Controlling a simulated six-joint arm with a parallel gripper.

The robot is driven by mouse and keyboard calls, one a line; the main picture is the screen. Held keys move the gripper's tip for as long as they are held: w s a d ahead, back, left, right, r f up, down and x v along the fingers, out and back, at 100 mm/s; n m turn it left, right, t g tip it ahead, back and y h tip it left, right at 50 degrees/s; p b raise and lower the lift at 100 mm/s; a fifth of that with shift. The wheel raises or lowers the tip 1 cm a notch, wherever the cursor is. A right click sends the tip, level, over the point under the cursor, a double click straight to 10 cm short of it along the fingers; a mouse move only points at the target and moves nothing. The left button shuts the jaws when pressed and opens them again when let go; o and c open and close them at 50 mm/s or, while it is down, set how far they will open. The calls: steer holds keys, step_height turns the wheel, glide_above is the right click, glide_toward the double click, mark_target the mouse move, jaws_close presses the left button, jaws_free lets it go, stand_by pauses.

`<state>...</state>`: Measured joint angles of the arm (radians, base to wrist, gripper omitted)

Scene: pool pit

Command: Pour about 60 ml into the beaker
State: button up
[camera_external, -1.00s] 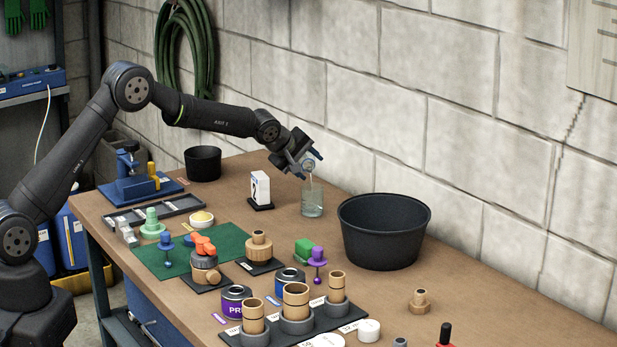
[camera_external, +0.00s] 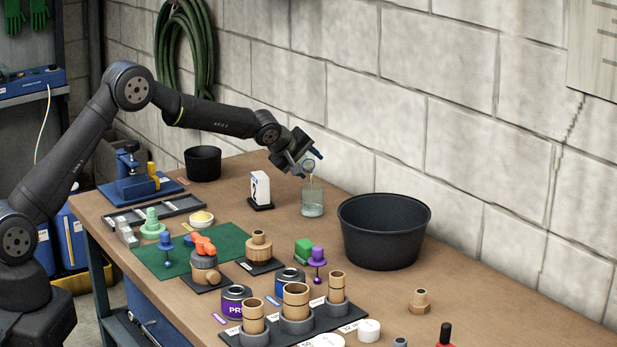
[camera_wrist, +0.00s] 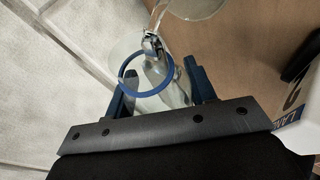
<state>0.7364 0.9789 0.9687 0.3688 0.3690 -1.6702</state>
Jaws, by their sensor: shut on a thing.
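My gripper (camera_external: 308,162) is shut on a small clear vessel (camera_external: 309,167), held tilted just above the beaker. In the wrist view the vessel (camera_wrist: 146,93) sits between my blue fingers, with a blue ring around it and clear liquid inside. A thin pale streak runs from its mouth towards the rim of the beaker (camera_wrist: 200,8), which is cut off by the frame's top edge. The clear glass beaker (camera_external: 312,198) stands upright on the bench, with pale liquid in its lower part. The exact level is too small to read.
A white numbered box (camera_external: 260,187) stands on a black pad left of the beaker. A large black tub (camera_external: 384,232) stands to its right. The block wall (camera_external: 400,130) runs close behind. Several fittings and cans crowd the front of the bench (camera_external: 480,300).

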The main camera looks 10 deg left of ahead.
steer(key=shift+r, duration=0.2)
stand_by(1.0)
steer(key=shift+f+n+g+h, duration=0.3)
steer(key=shift+f+g, duration=0.3)
steer(key=shift+f, duration=0.15)
steer(key=shift+w+a+f+n+g+h, duration=0.1)
steer(key=shift+w+f+n+g+h, duration=0.25)
steer(key=shift+g, duration=0.45)
steer(key=shift+s+f+n+g, duration=0.2)
steer(key=shift+f+n+g, duration=0.1)
steer(key=shift+g, duration=0.1)
steer(key=shift+f+h, duration=0.1)
steer(key=shift+h, duration=0.15)
stand_by(1.2)
